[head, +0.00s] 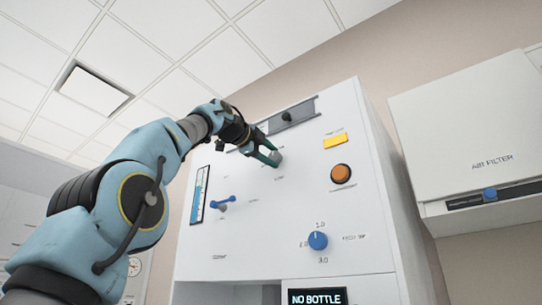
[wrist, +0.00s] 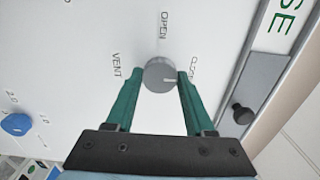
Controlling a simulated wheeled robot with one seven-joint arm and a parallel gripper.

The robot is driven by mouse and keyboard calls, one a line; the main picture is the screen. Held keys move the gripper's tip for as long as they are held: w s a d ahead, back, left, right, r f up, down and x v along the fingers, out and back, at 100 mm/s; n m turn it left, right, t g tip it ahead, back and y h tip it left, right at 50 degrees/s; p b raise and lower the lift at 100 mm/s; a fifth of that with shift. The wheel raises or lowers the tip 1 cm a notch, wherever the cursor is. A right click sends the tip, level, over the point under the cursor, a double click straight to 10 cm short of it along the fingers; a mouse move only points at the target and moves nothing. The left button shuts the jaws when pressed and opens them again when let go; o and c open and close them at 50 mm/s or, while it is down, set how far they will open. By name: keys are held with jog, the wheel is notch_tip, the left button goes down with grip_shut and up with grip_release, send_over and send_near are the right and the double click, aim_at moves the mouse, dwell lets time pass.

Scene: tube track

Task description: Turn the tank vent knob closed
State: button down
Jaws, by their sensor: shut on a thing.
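The tank vent knob (wrist: 160,74) is a small round grey knob on the white front panel (head: 270,235). In the wrist view its white pointer line is turned toward the CLOSED label, away from OPEN and VENT. My gripper (wrist: 160,80) has its two green fingers on either side of the knob, shut on it. In the head view my gripper (head: 273,157) reaches the upper part of the panel, and the knob shows as a small grey piece (head: 277,158) at the fingertips.
A slide with a black knob (head: 287,116) sits above. An orange button (head: 341,173), a blue dial (head: 318,240) and a blue-handled lever (head: 223,203) are on the same panel. A white air filter box (head: 475,140) hangs at the right.

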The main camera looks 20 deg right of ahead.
jog(key=shift+c, duration=1.3)
grip_release()
jog(key=b+v, duration=0.4)
jog(key=v, duration=0.6)
jog(key=shift+s+a+b, duration=0.2)
jog(key=shift+a+b, duration=0.1)
jog(key=shift+a, duration=0.05)
